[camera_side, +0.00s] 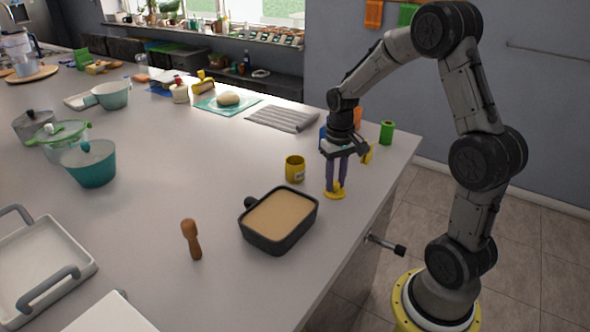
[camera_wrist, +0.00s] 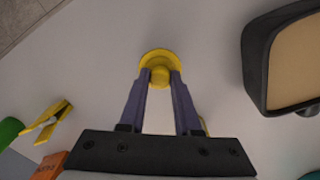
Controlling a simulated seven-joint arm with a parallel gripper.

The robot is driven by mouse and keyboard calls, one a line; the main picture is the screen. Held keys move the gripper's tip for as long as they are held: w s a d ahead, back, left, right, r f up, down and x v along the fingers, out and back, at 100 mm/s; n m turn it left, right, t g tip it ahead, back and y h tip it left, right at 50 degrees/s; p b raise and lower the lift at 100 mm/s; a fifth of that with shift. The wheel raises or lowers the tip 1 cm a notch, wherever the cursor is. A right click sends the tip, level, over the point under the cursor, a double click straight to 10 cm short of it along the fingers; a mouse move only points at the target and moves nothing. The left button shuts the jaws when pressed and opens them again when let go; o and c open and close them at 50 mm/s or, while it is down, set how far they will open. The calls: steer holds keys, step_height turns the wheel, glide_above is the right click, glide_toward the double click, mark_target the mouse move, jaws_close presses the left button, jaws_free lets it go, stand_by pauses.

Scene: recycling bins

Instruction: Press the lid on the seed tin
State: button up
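The yellow lid (camera_side: 335,195) is a round disc with a knob, at the right side of the counter; it appears to lie flat on the surface. My gripper (camera_side: 337,186) points straight down over it. In the wrist view my fingertips (camera_wrist: 160,76) are closed against both sides of the lid's knob, and the lid's disc (camera_wrist: 157,54) shows beyond them. The yellow seed tin (camera_side: 295,169), with a pale label, stands upright and open-topped just left of my gripper, apart from the lid. In the wrist view the tin is almost wholly hidden behind my right finger.
A dark dish with tan filling (camera_side: 246,225) stands in front of the tin. A wooden-handled tool (camera_side: 191,239) is farther left. A yellow clip (camera_wrist: 45,124), an orange box (camera_wrist: 50,166) and a green cylinder (camera_side: 387,132) are close behind my gripper. The counter's right edge is near.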

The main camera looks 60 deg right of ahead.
jaws_close()
steer(key=shift+r, duration=0.1)
steer(key=shift+r, duration=3.4)
